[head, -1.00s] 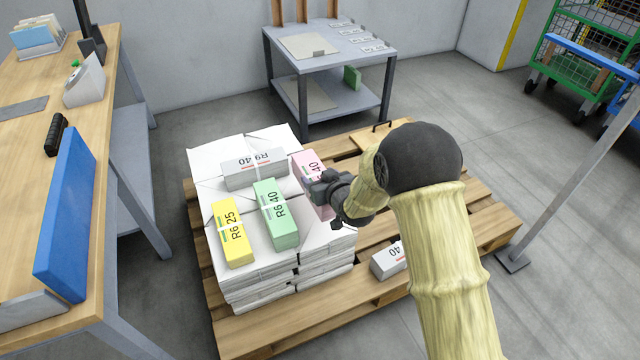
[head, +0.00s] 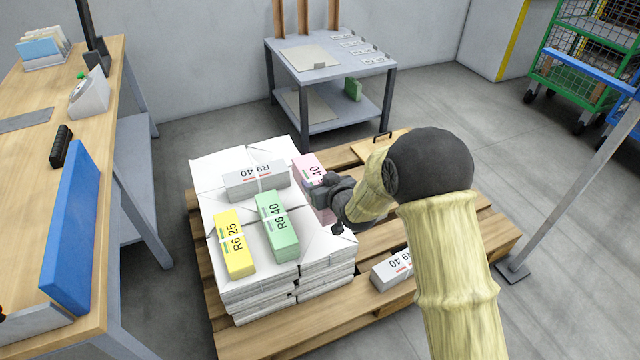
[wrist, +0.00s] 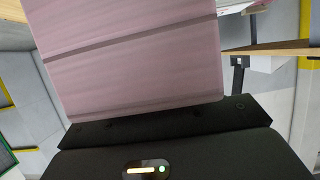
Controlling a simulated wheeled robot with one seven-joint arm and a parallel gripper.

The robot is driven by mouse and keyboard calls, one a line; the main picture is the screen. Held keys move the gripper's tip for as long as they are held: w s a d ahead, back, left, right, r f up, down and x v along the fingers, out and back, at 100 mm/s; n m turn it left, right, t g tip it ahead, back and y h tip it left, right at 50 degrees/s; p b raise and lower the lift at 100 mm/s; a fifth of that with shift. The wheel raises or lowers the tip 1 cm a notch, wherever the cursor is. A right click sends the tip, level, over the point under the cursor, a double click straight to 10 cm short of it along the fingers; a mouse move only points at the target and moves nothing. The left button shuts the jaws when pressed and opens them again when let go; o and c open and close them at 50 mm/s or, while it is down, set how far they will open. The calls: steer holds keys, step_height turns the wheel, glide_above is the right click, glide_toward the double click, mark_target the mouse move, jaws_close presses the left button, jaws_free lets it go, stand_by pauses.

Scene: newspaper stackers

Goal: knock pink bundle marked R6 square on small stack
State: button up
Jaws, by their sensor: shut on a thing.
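The pink bundle (head: 309,168) lies at the right edge of the top of the stack of white paper parcels (head: 228,285), beside the grey bundle. I cannot tell whether the bundle touches the parcels beneath.
A grey R9 40 bundle (head: 256,181), a green R6 40 bundle (head: 277,225) and a yellow R6 25 bundle (head: 234,245) share the stack top. Another white bundle (head: 393,269) lies on the wooden pallet (head: 455,245). A workbench (head: 88,190) stands left, a grey table (head: 330,55) behind.

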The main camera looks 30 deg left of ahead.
steer(key=shift+w+r, duration=0.1)
steer(key=shift+r, duration=0.15)
steer(key=shift+w+d+r+p, duration=0.2)
steer(key=shift+d+r+p, duration=0.25)
steer(key=shift+p, duration=0.35)
steer(key=w+d+r+m+t+h+p, duration=0.2)
steer(key=d+r+m+t+h+p, duration=0.15)
steer(key=d+r+p, duration=1.55)
steer(key=w+d+r+m+t+h+p, duration=0.2)
steer(key=d+r+m+h+p, duration=0.2)
steer(key=d+r+p, duration=1.5)
steer(key=s+d+r+m+h+p, duration=0.3)
steer(key=d+r+p, duration=0.4)
steer(key=p, duration=1.5)
steer(key=shift+s+r, duration=0.6)
steer(key=shift+s, duration=0.15)
